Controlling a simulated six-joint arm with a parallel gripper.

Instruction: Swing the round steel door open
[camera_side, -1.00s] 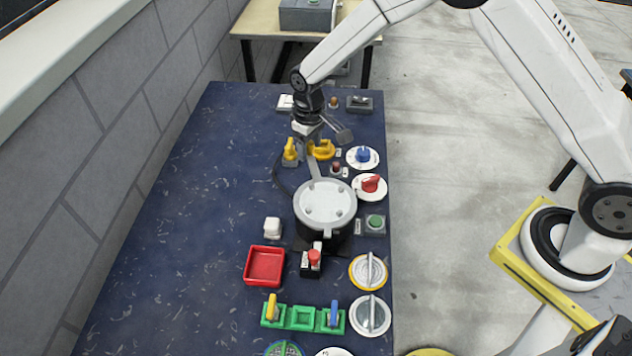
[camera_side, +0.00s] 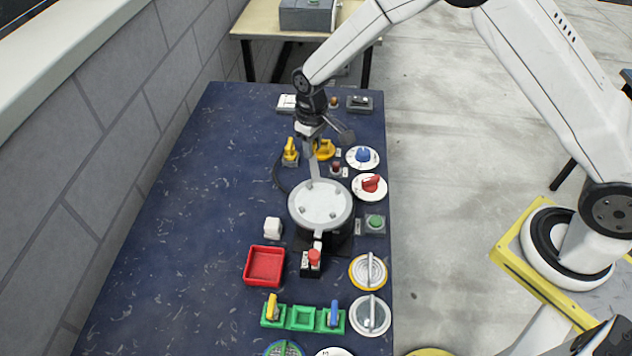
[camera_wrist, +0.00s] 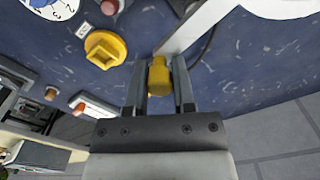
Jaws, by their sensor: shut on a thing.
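A yellow lever (camera_side: 290,152) and a yellow fitting (camera_side: 325,149) stand near my gripper. Blue (camera_side: 363,156) and red (camera_side: 370,185) dials line the right edge. A red tray (camera_side: 264,266) lies in front. The blue table's left part is clear.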

